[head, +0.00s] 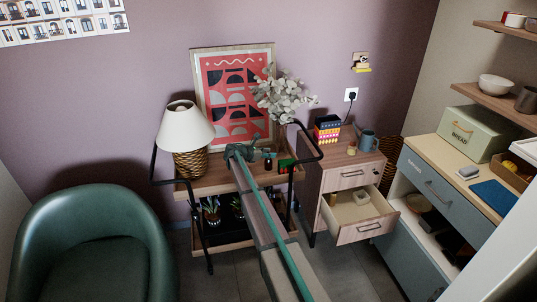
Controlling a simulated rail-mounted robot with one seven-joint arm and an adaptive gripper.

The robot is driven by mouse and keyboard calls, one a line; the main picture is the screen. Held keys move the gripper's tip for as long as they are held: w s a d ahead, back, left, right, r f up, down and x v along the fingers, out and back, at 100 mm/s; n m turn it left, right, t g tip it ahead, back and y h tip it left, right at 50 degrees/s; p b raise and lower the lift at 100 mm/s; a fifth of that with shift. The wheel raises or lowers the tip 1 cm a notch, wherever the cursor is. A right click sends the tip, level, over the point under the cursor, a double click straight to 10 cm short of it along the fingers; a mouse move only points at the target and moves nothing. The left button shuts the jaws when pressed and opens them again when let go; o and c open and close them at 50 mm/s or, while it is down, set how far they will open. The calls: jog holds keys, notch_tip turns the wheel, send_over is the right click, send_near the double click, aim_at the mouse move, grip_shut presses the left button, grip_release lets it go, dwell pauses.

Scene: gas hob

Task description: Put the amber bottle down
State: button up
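My arm reaches up from the bottom middle to the wooden-topped cart (215,184). My gripper (268,156) is at the far end of the arm, small and dark, over or near the cart top. I cannot tell whether its fingers are open or shut. I cannot make out an amber bottle in this view; it may be hidden or too small to tell. Small dark and green-and-red items (286,164) sit close to the gripper on the right side of the cart top.
A lamp (185,130) with a wicker base stands on the cart's left, a framed print (238,90) behind. Right is a wooden cabinet (338,182) with an open drawer (365,234), a blue mug (368,141) on top. A green armchair (90,240) is at lower left.

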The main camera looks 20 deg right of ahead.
jog(key=b+v, duration=0.2)
jog(key=v, duration=1)
jog(key=shift+r, duration=0.1)
jog(key=s+a+f+m+g+y, duration=0.1)
jog(key=s+a+f+m+y, duration=0.35)
jog(key=s, duration=0.75)
jog(key=s+a+f+m+g+y, duration=0.15)
jog(key=s+a+f+m, duration=0.45)
jog(key=s, duration=0.7)
jog(key=s+a+f+m+y, duration=0.2)
jog(key=s+f+m+y, duration=0.3)
jog(key=s, duration=0.7)
jog(key=s+a+f+m+y, duration=0.2)
jog(key=s+a+m, duration=0.4)
jog(key=s, duration=0.6)
jog(key=s+f+g, duration=0.3)
jog(key=s+f, duration=0.6)
jog(key=s, duration=0.5)
jog(key=s+f+g, duration=0.4)
jog(key=s+f, duration=0.5)
jog(key=s, duration=0.5)
jog(key=shift+s+f+n, duration=0.2)
jog(key=shift+n, duration=0.25)
